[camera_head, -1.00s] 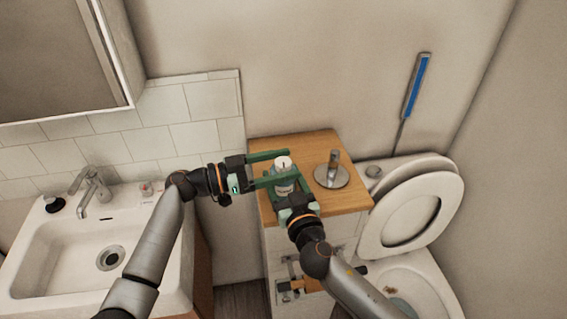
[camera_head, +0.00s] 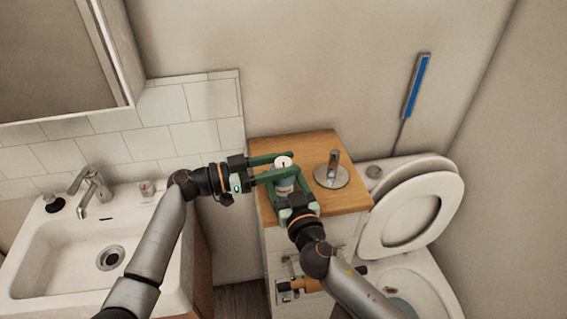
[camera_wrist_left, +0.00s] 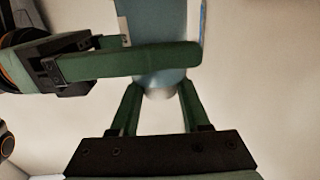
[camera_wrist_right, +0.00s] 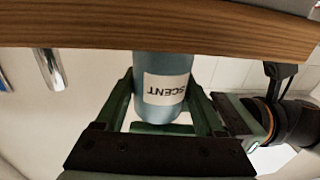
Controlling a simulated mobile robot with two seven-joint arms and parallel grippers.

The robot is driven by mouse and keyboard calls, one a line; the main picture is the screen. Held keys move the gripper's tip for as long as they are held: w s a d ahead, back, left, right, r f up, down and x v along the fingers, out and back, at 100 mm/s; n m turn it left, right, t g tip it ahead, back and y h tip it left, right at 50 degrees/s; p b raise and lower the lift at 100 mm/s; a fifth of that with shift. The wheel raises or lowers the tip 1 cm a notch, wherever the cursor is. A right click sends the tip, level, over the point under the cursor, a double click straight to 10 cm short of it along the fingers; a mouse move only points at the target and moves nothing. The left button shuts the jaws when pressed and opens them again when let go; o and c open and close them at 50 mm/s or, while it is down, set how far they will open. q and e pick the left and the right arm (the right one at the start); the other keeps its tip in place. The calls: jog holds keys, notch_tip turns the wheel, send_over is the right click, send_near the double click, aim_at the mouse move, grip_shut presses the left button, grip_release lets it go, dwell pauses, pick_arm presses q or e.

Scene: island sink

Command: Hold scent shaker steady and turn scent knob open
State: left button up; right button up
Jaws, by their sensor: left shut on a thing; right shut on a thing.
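The scent shaker (camera_head: 285,185) is a blue-grey bottle with a white label reading SCENT, seen upside down in the right wrist view (camera_wrist_right: 163,88). It is upright over the wooden cabinet top. Its white scent knob (camera_head: 283,162) is on top with a dark mark; its pale end shows in the left wrist view (camera_wrist_left: 160,92). My left gripper (camera_head: 291,161) reaches in from the left and is shut on the knob. My right gripper (camera_head: 286,190) is shut on the bottle body below, one finger on each side. One right finger crosses the left wrist view.
A round metal fitting with a post (camera_head: 332,172) stands just right of the shaker on the cabinet top (camera_head: 300,145). The toilet (camera_head: 408,215) with raised lid is at right. The sink (camera_head: 90,250) is at left. The wall is close behind.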

pick_arm(q)
jog(key=shift+f+n+t, duration=0.1)
jog(key=shift+n+t, duration=0.2)
jog(key=shift+t, duration=0.2)
grip_shut()
jog(key=n+t+y, duration=0.1)
jog(key=t, duration=0.1)
jog(key=shift+n+t, duration=0.3)
jog(key=shift+n, duration=0.1)
jog(key=shift+f+n+t+y, duration=0.1)
jog(key=shift+n+t+y, duration=1.5)
jog(key=shift+t+y, duration=0.25)
jog(key=shift+n+t+y, duration=0.25)
jog(key=shift+n+t, duration=0.05)
jog(key=shift+t, duration=0.15)
jog(key=o, duration=1.2)
grip_release()
jog(key=shift+a, duration=0.15)
jog(key=v, duration=1.2)
